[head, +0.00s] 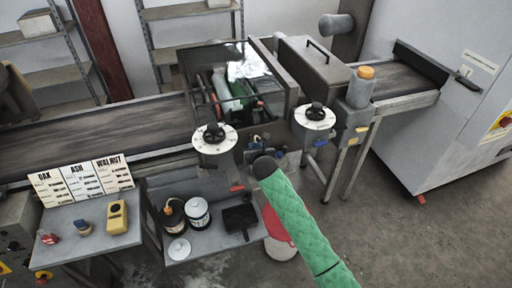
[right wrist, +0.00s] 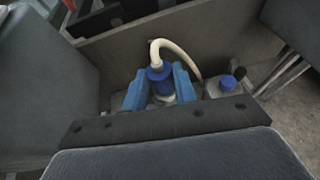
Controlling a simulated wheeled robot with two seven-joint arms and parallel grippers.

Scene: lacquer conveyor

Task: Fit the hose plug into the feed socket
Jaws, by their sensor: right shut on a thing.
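The hose plug (right wrist: 159,72) is blue, with a cream hose (right wrist: 170,44) that rises from its top, bends over and runs down to the right. My right gripper (right wrist: 160,85) has its blue fingers shut on the plug, one on each side. In the head view my right gripper (head: 258,143) is in front of the coating machine, below and between its two white dials, and my wrist partly hides it. I cannot make out the feed socket for certain. My left gripper is not in view.
A blue-capped container (right wrist: 228,83) stands right of the plug. The machine's grey panel (right wrist: 120,55) is close behind. A low shelf (head: 215,248) holds cans and a black tray (head: 240,218). A red-and-white bucket (head: 280,246) stands below my right arm.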

